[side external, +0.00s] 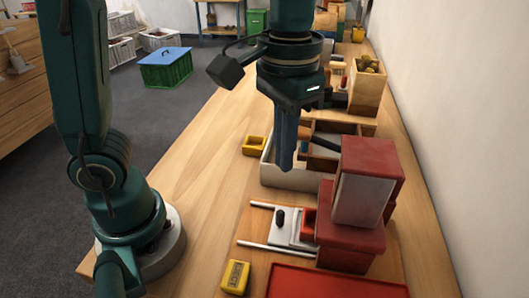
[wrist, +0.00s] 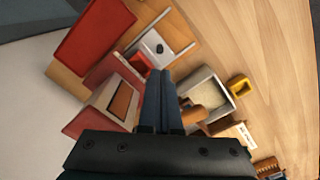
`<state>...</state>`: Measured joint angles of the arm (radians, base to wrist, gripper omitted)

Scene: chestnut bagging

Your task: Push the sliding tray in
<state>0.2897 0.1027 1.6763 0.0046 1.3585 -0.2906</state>
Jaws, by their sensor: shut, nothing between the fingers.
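The sliding tray is a white plate (side external: 280,238) with a black knob on top. It lies between two pale rails in front of the red machine (side external: 350,240), with part of the rails bare on its outer side. The plate also shows in the wrist view (wrist: 158,40), beyond my fingertips. My gripper (side external: 284,166) is shut and empty, pointing down. In the side view it appears above the white bin (side external: 272,176), behind the tray and apart from it. It also shows in the wrist view (wrist: 159,74).
A red flat tray (side external: 335,285) and a yellow labelled block (side external: 236,277) stand at the front. A small yellow box (side external: 254,146) sits left of the white bin. A wooden box of chestnuts (side external: 368,88) stands farther back. The table's left part is clear.

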